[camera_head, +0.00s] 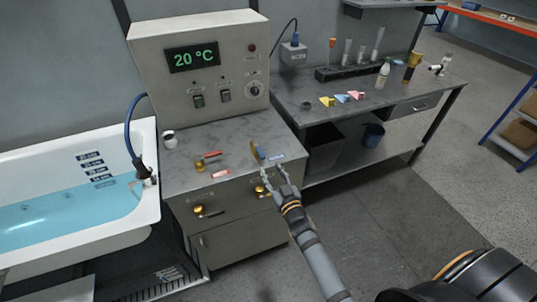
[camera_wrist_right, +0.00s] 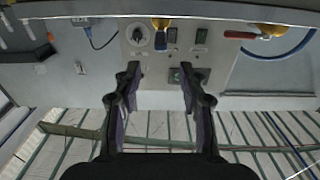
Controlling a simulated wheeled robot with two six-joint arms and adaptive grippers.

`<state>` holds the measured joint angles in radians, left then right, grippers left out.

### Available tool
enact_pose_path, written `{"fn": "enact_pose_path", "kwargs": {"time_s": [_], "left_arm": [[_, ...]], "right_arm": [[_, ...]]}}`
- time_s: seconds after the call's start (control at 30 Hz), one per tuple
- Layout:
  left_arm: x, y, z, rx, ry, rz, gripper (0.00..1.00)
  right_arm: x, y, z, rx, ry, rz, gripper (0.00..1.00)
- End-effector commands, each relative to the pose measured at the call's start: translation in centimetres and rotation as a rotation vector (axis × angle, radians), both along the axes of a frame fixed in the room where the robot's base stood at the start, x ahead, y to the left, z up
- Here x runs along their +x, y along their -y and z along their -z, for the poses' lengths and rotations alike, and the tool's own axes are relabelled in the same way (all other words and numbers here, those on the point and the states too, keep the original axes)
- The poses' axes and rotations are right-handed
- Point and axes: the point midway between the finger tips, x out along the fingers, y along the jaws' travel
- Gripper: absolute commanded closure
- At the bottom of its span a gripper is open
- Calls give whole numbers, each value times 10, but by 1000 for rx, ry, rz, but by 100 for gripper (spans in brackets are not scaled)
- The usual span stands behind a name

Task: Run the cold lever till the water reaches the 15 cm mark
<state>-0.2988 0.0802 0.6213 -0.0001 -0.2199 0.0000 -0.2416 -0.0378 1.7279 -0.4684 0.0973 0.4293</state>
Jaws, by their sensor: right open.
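The cold lever (camera_head: 257,151), blue-handled, stands on the grey counter beside a blue label (camera_head: 277,156). Its gold base (camera_wrist_right: 160,22) shows at the top of the wrist view. My right gripper (camera_head: 275,171) is open and empty, just in front of the lever at the counter's front edge, apparently not touching it. Its spread fingers also show in the wrist view (camera_wrist_right: 160,70). The bathtub (camera_head: 150,205) at left holds blue water (camera_head: 70,212). Its surface lies near the lowest of several depth marks (camera_head: 95,169); their numbers are too small to read surely. My left gripper is out of view.
A red-handled lever (camera_head: 208,156) with a red label (camera_head: 220,174) is left of the cold lever. Behind stands a control box (camera_head: 200,60) reading 20 °C. Gold knobs (camera_head: 200,210) are on the cabinet front. A side bench (camera_head: 300,95) holds bottles and coloured blocks.

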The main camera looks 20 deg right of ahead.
Motion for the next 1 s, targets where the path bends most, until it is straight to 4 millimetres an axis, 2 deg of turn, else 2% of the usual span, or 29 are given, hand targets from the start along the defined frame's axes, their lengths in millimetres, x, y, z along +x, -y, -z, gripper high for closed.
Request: {"fn": "enact_pose_path", "kwargs": {"time_s": [0.13,0.4,0.5,0.7,0.93,1.0], "left_arm": [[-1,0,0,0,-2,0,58],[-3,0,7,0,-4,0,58],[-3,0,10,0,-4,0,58],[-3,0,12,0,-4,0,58],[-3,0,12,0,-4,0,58],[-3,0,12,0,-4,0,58]], "right_arm": [[17,0,-1,0,1,0,58],[74,-2,2,1,-1,0,58],[90,-3,2,1,-1,0,58],[104,-3,1,1,-3,1,58],[104,-3,1,1,-4,1,58],[104,-3,1,0,-4,1,68]]}}
